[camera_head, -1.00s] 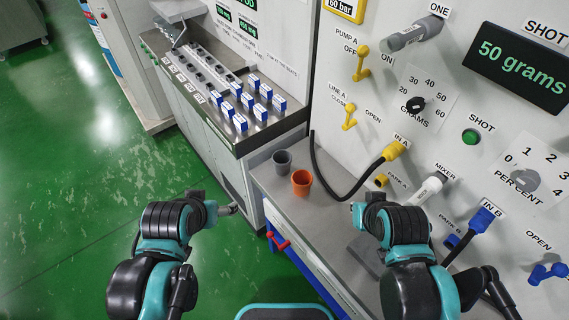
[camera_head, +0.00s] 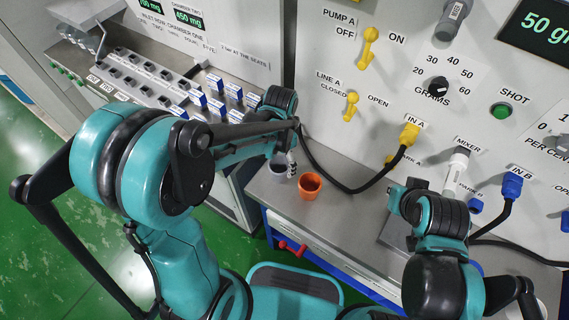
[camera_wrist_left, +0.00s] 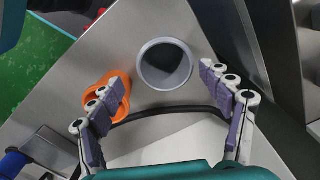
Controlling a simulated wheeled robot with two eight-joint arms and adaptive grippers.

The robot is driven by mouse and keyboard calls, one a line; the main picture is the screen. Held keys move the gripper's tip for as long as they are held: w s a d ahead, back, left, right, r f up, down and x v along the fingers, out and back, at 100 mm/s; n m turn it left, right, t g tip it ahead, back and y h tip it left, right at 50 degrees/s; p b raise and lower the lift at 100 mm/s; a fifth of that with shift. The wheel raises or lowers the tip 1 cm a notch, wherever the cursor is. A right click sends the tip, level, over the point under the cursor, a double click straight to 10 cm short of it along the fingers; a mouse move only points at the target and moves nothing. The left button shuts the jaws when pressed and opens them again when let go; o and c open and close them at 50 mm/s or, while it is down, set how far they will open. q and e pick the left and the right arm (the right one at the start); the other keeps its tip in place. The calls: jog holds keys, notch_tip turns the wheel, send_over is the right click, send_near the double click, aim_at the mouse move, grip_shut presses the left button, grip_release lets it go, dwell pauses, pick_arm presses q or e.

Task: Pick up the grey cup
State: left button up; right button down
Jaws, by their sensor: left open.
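The grey cup (camera_head: 278,170) stands upright on the metal bench top, next to the orange cup (camera_head: 309,186). In the left wrist view the grey cup (camera_wrist_left: 165,64) shows its round open rim, ahead of and between the fingertips. My left gripper (camera_head: 290,160) is at the grey cup in the head view and partly covers it. In the left wrist view my left gripper (camera_wrist_left: 161,78) is open with nothing held. Its left finger overlaps the orange cup (camera_wrist_left: 106,95) in the picture; I cannot tell whether they touch. My right gripper is hidden behind its own wrist.
A black hose (camera_head: 345,187) runs from the yellow IN A fitting (camera_head: 410,134) down behind the cups. The upright panel with yellow valve levers (camera_head: 369,48) rises behind the bench. Blue-and-white boxes (camera_head: 215,84) stand on the left counter.

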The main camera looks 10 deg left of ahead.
aim_at(280, 171)
pick_arm(q)
notch_tip(280, 171, down, 2)
jog(key=shift+f+b, duration=0.1)
jog(key=shift+b, duration=0.3)
jog(key=f+b, duration=0.1)
jog(key=f, duration=0.2)
jog(key=f+b, duration=0.1)
jog(key=f, duration=0.1)
jog(key=shift+w+a+f+b, duration=0.15)
jog(key=shift+a+b, duration=0.2)
jog(key=shift+c, duration=0.6)
jog(key=c, duration=1.2)
